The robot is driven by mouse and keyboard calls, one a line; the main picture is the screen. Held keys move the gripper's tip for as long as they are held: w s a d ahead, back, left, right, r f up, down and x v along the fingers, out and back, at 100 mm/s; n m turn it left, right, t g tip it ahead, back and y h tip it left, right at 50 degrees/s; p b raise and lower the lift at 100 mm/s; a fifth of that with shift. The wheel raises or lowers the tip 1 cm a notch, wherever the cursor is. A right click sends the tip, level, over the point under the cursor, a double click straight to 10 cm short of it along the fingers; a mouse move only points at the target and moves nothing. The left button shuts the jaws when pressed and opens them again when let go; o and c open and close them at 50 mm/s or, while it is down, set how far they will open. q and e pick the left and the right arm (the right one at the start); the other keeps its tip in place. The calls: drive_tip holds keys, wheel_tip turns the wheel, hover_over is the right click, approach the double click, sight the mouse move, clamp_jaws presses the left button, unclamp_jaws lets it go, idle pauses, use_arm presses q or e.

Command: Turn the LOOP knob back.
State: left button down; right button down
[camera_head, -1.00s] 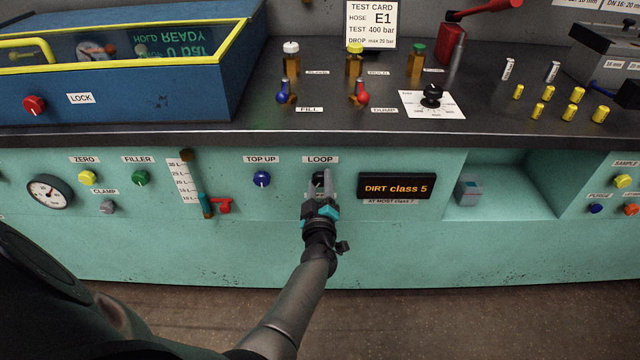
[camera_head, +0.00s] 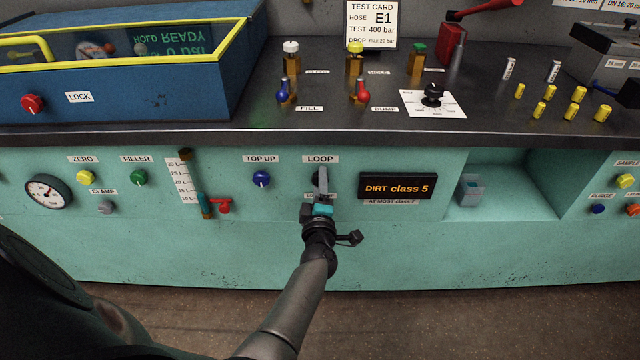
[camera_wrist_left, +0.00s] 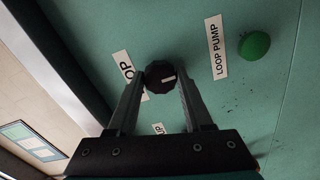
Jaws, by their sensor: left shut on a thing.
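The LOOP knob is a black round knob with a pale pointer line, on the green front panel under the LOOP label (camera_head: 320,159). In the left wrist view the knob (camera_wrist_left: 159,76) sits between the fingertips. My left gripper (camera_head: 321,180) reaches up to it from below and is shut on it. In the wrist view the left gripper (camera_wrist_left: 160,84) has one finger on each side of the knob. In the head view the gripper hides most of the knob. My right gripper is not in view.
A green button (camera_wrist_left: 254,46) beside the LOOP PUMP label (camera_wrist_left: 219,52) shows in the wrist view. The blue TOP UP knob (camera_head: 261,179) is left of the gripper. The DIRT class 5 display (camera_head: 397,186) is to its right. The bench edge (camera_head: 400,134) overhangs above.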

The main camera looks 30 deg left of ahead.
use_arm(q)
drive_tip(key=shift+r, duration=0.1)
drive_tip(key=shift+c, duration=1.5)
unclamp_jaws()
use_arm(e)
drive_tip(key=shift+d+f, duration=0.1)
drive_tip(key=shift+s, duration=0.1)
